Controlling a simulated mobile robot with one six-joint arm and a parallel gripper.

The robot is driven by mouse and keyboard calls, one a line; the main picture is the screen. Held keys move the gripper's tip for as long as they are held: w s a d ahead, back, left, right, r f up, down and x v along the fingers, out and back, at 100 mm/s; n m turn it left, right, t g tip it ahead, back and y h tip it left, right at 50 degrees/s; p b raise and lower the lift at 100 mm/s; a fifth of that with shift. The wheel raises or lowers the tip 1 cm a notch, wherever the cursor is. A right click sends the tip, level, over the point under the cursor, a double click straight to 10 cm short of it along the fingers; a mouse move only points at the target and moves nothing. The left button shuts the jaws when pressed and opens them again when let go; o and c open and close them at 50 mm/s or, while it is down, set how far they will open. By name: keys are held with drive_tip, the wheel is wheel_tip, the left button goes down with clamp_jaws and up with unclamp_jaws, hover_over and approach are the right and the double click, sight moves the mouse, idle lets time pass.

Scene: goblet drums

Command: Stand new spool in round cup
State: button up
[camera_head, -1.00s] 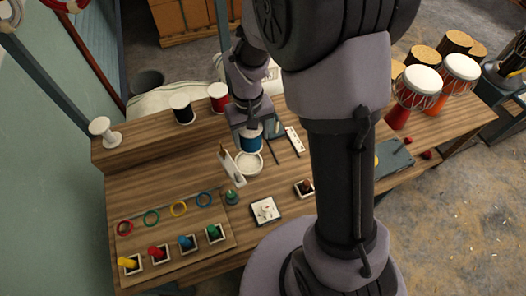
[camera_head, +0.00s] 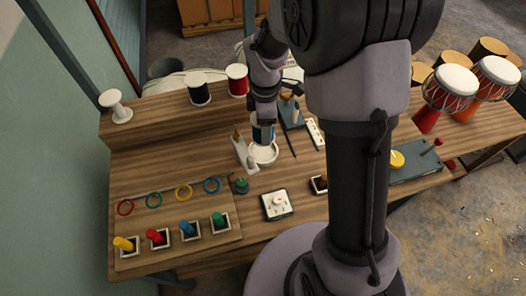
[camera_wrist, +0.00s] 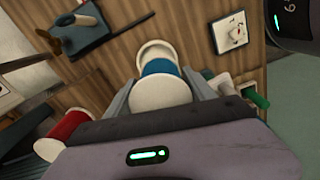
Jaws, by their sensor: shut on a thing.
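My gripper (camera_head: 264,121) is shut on a spool with blue thread (camera_head: 263,134) and white ends. In the wrist view the spool's white end (camera_wrist: 160,95) is between the two fingers, with the blue band just beyond it. The round cup (camera_head: 262,155) is white and shallow and stands on the bench. The spool is upright at the cup's back edge in the head view and overlaps it. In the wrist view the cup (camera_wrist: 155,48) shows partly behind the spool. I cannot tell whether the spool touches the cup or its floor.
A pale upright bracket (camera_head: 244,153) stands close left of the cup. A dark-thread spool (camera_head: 199,90), a red spool (camera_head: 237,80) and a bare white spool (camera_head: 116,106) stand on the rear shelf. A white switch box (camera_head: 277,204) is in front. Drums stand at right.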

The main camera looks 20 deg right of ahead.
drive_tip(key=n, duration=0.2)
drive_tip(key=w+n, duration=0.1)
drive_tip(key=n, duration=0.1)
drive_tip(key=shift+r, duration=0.2)
drive_tip(key=shift+f+n, duration=0.1)
drive_tip(key=shift+n, duration=0.5)
wheel_tip(320, 180, down, 10)
drive_tip(key=b, duration=0.4)
drive_tip(key=shift+b, duration=0.35)
drive_tip(key=o, duration=1.6)
drive_tip(key=shift+c, duration=0.2)
